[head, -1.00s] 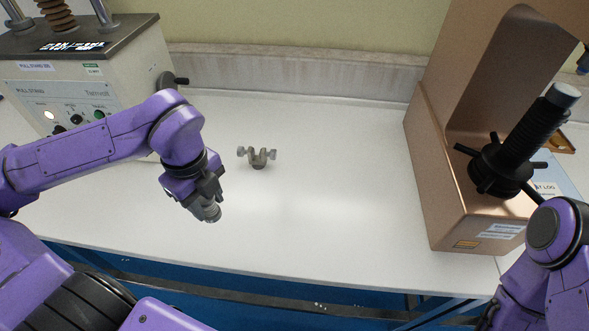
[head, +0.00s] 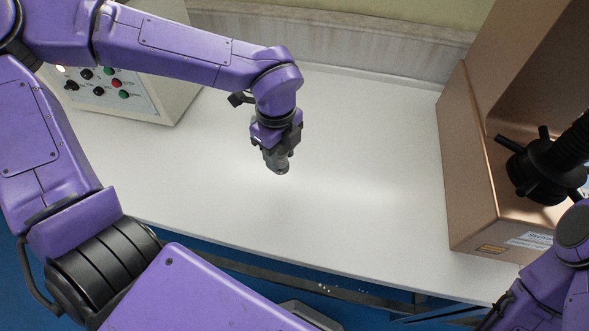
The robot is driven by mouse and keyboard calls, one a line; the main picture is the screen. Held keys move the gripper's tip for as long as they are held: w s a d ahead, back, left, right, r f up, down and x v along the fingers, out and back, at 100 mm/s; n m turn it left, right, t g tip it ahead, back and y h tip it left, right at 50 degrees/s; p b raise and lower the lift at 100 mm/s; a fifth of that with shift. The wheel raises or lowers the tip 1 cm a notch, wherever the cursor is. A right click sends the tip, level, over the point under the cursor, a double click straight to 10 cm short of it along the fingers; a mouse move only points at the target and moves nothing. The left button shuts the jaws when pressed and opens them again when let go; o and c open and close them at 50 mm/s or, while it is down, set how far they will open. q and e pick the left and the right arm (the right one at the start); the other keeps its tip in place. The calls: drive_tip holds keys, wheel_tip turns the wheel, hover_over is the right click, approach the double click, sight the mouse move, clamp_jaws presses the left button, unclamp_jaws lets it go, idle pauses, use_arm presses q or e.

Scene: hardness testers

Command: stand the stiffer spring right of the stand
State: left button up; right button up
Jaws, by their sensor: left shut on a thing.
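My left gripper (head: 277,152) hangs over the middle of the white bench, pointing down. It is shut on a small grey cylindrical thing (head: 281,167), whose lower end shows below the fingers. I cannot make out coils on it, so I cannot tell whether it is a spring, or how stiff. The pull stand (head: 150,95), a pale box with knobs and coloured buttons, is at the upper left, partly behind my left arm. The gripper is to the right of it. No spring can be clearly seen elsewhere. My right gripper does not show; only part of that arm is at the lower right.
The white bench top (head: 370,190) is clear between my left gripper and the copper-coloured tester (head: 470,160). That tester has a black spoked handwheel (head: 535,165). A low backboard (head: 380,45) runs along the back. The bench's front edge drops to a blue floor.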

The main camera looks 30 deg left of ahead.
use_arm(q)
drive_tip(key=w+f, duration=0.1)
drive_tip(key=w+d+f, duration=0.1)
drive_tip(key=d+f, duration=0.1)
drive_tip(key=f, duration=0.1)
drive_tip(key=shift+w, duration=0.4)
wheel_tip(320, 180, down, 3)
drive_tip(key=shift+d+f+p, duration=0.1)
drive_tip(key=shift+f+p, duration=0.1)
drive_tip(key=shift+p, duration=0.2)
drive_tip(key=shift+w+f, duration=0.1)
drive_tip(key=shift+f, duration=0.15)
drive_tip(key=o, duration=1.1)
wheel_tip(320, 180, up, 12)
drive_tip(key=shift+r+b, duration=0.25)
drive_tip(key=shift+b, duration=0.05)
